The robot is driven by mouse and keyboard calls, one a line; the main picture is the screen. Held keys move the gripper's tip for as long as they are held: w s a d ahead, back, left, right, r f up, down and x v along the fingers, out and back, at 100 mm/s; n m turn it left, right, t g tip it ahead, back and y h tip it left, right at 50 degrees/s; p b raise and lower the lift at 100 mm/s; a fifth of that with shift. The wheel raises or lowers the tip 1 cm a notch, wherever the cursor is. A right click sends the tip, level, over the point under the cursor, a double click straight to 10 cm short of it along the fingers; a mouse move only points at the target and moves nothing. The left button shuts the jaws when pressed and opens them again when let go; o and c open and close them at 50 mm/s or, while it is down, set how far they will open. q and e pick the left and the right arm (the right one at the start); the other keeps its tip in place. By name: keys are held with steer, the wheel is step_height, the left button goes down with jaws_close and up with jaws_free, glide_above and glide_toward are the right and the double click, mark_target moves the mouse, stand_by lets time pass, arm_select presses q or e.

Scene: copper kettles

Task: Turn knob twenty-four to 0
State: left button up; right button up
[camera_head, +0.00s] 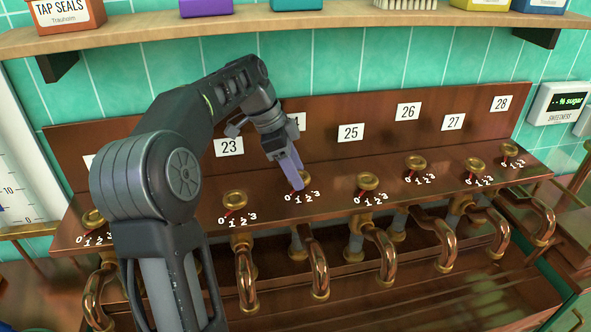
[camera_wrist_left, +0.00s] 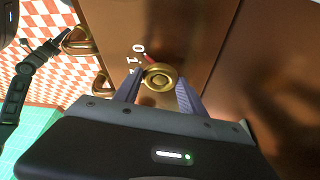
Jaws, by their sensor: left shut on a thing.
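Knob twenty-four (camera_head: 302,177) is a round brass knob on the copper ledge, below a number plate partly hidden by my arm. Its scale reads 0 to 3. In the left wrist view, the knob (camera_wrist_left: 160,77) sits between the two fingers, and its red pointer leans roughly toward the 0; the higher digits are partly hidden. My left gripper (camera_head: 297,178) reaches down from above and is shut on this knob, with a finger on each side in the wrist view (camera_wrist_left: 158,92). A dark jointed arm part at the wrist view's left edge may be my right arm; its jaws are unclear.
Knob 23 (camera_head: 233,199) stands to the left and knob 25 (camera_head: 368,182) to the right, with further knobs along the ledge. Curved copper spouts (camera_head: 318,270) hang below. A wooden shelf (camera_head: 330,20) with boxes runs above. A sweetness display (camera_head: 562,101) is at the right.

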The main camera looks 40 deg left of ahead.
arm_select(q)
steer(key=o, duration=1.4)
steer(key=shift+c, duration=0.2)
steer(key=shift+n, duration=0.3)
